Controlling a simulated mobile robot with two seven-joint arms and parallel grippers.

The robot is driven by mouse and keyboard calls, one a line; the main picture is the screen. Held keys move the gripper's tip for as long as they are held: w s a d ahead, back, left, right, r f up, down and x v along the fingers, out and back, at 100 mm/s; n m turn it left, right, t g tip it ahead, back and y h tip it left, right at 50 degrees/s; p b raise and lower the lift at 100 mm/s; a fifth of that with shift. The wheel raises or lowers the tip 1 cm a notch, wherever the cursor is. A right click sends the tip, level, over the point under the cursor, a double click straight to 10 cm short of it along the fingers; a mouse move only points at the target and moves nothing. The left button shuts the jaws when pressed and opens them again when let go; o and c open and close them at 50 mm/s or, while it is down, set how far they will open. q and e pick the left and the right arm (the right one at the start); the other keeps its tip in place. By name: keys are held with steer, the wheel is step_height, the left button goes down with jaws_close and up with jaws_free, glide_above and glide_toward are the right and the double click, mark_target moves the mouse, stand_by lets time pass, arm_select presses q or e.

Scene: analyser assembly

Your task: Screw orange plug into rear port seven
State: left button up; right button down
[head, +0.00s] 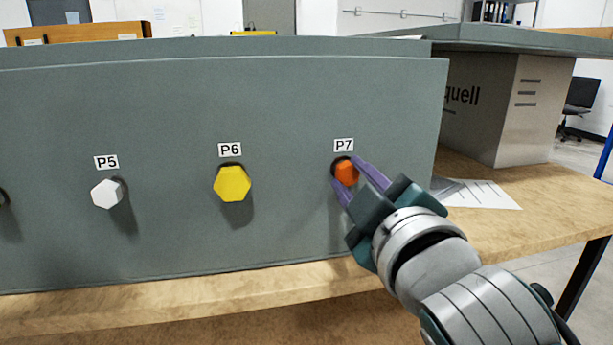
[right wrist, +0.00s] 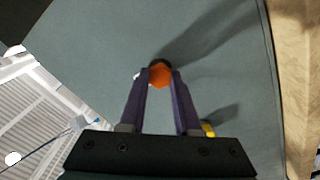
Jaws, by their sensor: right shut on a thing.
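The orange plug (head: 346,172) is at the port labelled P7 (head: 344,145) on the grey rear panel (head: 285,110). A dark part of the port rim shows at its upper left. My right gripper (head: 355,180) is shut on the plug, with one purple finger on each side of it. In the right wrist view, the orange plug (right wrist: 160,75) sits between the fingertips (right wrist: 160,82), against the panel. How deep the plug sits in the port cannot be told. My left gripper is not in view.
A yellow hexagonal plug (head: 232,184) sticks out at P6 and a white plug (head: 106,194) at P5. The wooden table (head: 490,238) runs below, with a paper sheet (head: 480,194) right of the panel. A grey box (head: 490,105) stands behind at right.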

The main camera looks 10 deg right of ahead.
steer(key=m+p, duration=0.1)
steer(key=m, duration=0.2)
steer(key=shift+r+m, duration=0.15)
steer(key=shift+m, duration=1.15)
steer(key=c, duration=0.5)
jaws_free()
steer(key=shift+s+p, duration=0.95)
steer(key=shift+s, duration=0.25)
steer(key=shift+s+d+p, duration=0.1)
steer(key=shift+s+p, duration=1.05)
steer(key=shift+s, duration=1.2)
